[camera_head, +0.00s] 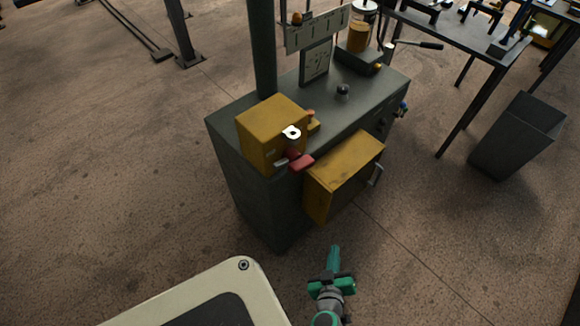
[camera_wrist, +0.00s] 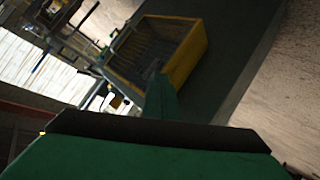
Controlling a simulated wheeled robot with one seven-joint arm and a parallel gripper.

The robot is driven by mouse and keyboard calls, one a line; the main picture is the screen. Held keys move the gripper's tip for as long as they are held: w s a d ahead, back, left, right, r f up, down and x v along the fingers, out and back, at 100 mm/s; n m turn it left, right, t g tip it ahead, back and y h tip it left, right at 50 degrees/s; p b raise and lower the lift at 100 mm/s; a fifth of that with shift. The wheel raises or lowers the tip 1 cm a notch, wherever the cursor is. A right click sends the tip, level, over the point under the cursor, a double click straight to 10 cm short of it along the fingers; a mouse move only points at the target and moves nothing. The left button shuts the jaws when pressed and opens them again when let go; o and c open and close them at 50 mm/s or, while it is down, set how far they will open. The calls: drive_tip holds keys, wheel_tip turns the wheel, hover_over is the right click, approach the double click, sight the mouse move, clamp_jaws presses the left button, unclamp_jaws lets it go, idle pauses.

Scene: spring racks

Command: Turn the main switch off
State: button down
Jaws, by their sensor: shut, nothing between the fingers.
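A yellow switch box (camera_head: 268,134) stands on the near left corner of a dark grey machine cabinet. A red handle (camera_head: 301,163) sticks out low on its front right side, next to a pale round part (camera_head: 292,132). I take this handle to be the main switch; its exact setting is too small to tell. My green gripper (camera_head: 335,254) is shut and empty, in front of the cabinet and apart from it, below the handle in the picture. In the wrist view my shut fingers (camera_wrist: 157,84) point toward a yellow box; the red handle does not show clearly there.
A yellow box (camera_head: 343,177) juts from the cabinet front, right of the handle, with a metal handle (camera_head: 376,174). It seems to be the yellow box in the wrist view (camera_wrist: 188,57). A grey bin (camera_head: 515,137) and a table (camera_head: 455,38) stand right. Floor before the cabinet is clear.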

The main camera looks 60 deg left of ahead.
drive_tip(key=s+d+r+m+t+h, duration=0.1)
drive_tip(key=s+d+m+h, duration=0.25)
drive_tip(key=d, duration=0.25)
drive_tip(key=s+d+r+m+t+h, duration=0.1)
drive_tip(key=s+d+m+t+h, duration=0.15)
drive_tip(key=d+m, duration=0.3)
drive_tip(key=s+d+r+m+t+h, duration=0.1)
drive_tip(key=s+d+r+m+h, duration=0.1)
drive_tip(key=s+d+r+m, duration=0.3)
drive_tip(key=w+a+r+n+g+y, duration=0.15)
drive_tip(key=w+a+r, duration=0.35)
drive_tip(key=a, duration=0.6)
drive_tip(key=w+a+r+n+y, duration=0.1)
drive_tip(key=w+a+r+n, duration=0.15)
drive_tip(key=w+a, duration=0.7)
drive_tip(key=s+a+r+m+h, duration=0.2)
drive_tip(key=s+a+r+m, duration=0.1)
drive_tip(key=s+a+r, duration=1.25)
hover_over(289, 168)
drive_tip(key=d, duration=0.2)
wheel_tip(289, 168, down, 4)
drive_tip(key=shift+w+f, duration=0.1)
drive_tip(key=shift+f, duration=0.1)
drive_tip(key=shift+s+d+f, duration=0.1)
drive_tip(key=shift+s+f, duration=0.15)
drive_tip(key=shift+f, duration=0.35)
drive_tip(key=shift+s+f, duration=0.2)
drive_tip(key=shift+f, duration=0.35)
drive_tip(key=shift+s+f, duration=0.2)
drive_tip(key=shift+f, duration=0.5)
